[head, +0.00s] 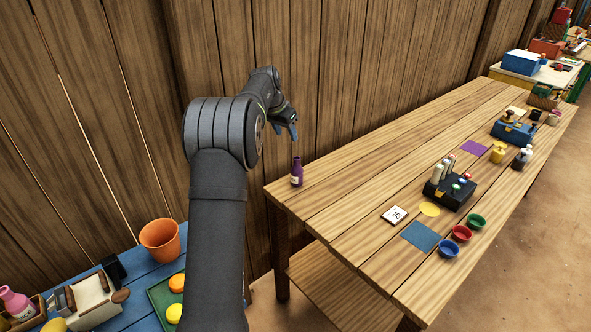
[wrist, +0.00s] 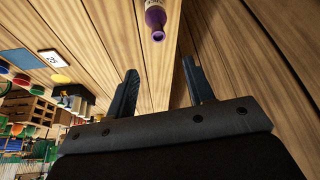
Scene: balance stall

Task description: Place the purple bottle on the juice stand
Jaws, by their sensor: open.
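The purple bottle (head: 297,173) stands upright near the left end of the long wooden table (head: 330,185), close to its edge. It has a pale label. The wrist view shows the bottle (wrist: 155,20) at the top, beyond the fingertips and not between them. My gripper (head: 291,132) is above the bottle in the head view, apart from it. In the wrist view my gripper (wrist: 160,70) is open, with its fingers apart and nothing between them. I cannot tell which thing is the juice stand.
On the table are a white numbered card (head: 394,215), a blue mat (head: 419,237), a yellow disc (head: 430,209), several bowls, a dark holder (head: 449,191) and a purple mat (head: 475,147). A blue table (head: 130,262) with an orange bucket (head: 160,239) is at left. Wooden wall stands behind.

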